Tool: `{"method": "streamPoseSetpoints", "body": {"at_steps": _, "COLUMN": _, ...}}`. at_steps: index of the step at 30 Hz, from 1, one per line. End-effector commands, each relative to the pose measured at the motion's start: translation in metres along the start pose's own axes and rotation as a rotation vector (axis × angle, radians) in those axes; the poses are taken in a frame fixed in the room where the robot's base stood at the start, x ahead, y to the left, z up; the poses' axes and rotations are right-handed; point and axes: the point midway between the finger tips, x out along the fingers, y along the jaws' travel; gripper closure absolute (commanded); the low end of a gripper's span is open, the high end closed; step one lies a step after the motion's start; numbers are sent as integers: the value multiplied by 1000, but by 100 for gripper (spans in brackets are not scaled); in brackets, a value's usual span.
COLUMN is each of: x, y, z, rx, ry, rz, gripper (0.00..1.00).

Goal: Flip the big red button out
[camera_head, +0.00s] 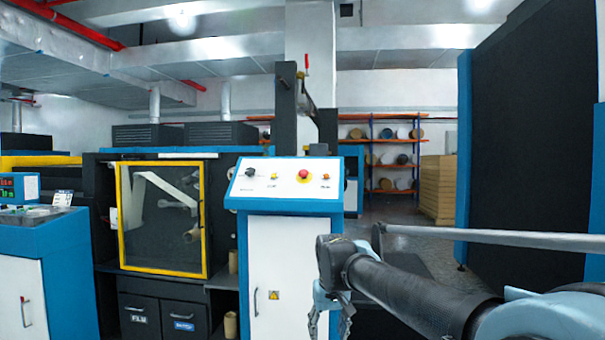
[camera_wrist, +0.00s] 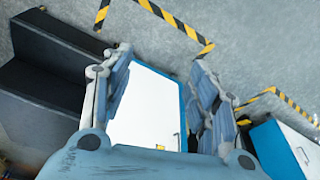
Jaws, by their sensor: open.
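The big red button (camera_head: 303,174) sits on a yellow base in the sloping white control panel (camera_head: 262,190) of a blue and white cabinet, in the head view. Smaller knobs stand on either side of it. My gripper (camera_head: 331,325) hangs at the bottom of the head view, below the panel and to the right of the button, apart from it. In the wrist view my gripper (camera_wrist: 165,75) has its two fingers spread with nothing between them. The white cabinet front (camera_wrist: 145,108) shows beyond them. The button does not show in the wrist view.
A yellow-framed machine door (camera_head: 122,215) stands left of the cabinet. A tall dark panel with blue edges (camera_head: 525,130) is at the right. Shelves with rolls (camera_head: 390,160) are at the back. Black and yellow floor tape (camera_wrist: 170,18) marks the grey floor.

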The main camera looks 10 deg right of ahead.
Motion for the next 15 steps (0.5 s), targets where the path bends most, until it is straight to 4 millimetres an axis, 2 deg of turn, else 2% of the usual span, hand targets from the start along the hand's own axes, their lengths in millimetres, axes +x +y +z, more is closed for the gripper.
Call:
{"method": "streamPoseSetpoints", "body": {"at_steps": 1, "x": -23, "y": 2, "z": -22, "rx": 8, "ry": 5, "rz": 4, "gripper": 46}}
{"method": "streamPoseSetpoints", "body": {"at_steps": 6, "x": -102, "y": 4, "z": -94, "rx": 46, "ry": 25, "rz": 19, "gripper": 46}}
{"method": "streamPoseSetpoints", "body": {"at_steps": 15, "x": -230, "y": 3, "z": -216, "rx": 115, "ry": 62, "rz": 43, "gripper": 46}}
